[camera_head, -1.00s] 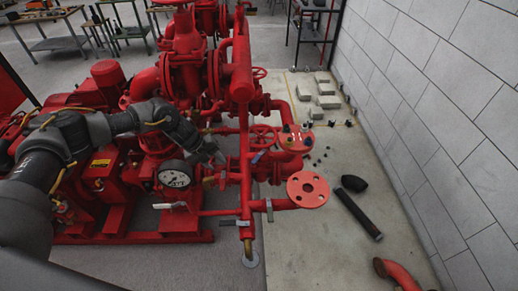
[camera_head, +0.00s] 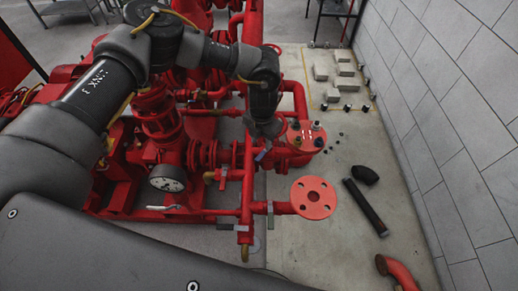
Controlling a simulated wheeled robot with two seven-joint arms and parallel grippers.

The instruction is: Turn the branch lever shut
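The red pumpset's pipework fills the middle of the head view. A small blue lever (camera_head: 262,155) sits on the branch pipe left of the upper round flange (camera_head: 305,136). A pale lever (camera_head: 170,208) lies roughly level below the pressure gauge (camera_head: 168,178). A short grey handle (camera_head: 270,213) stands by the lower flange (camera_head: 313,197). I cannot tell for certain which one is the branch lever. My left gripper (camera_head: 264,137) points down just above the blue lever; contact and finger opening are too small and dark to tell. My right gripper is not in view.
A black pipe (camera_head: 365,207) and a black fitting (camera_head: 364,175) lie on the pale floor slab at right. Grey blocks (camera_head: 340,75) stand farther back. A tiled wall (camera_head: 450,130) bounds the right side. The slab near the lower flange has free room.

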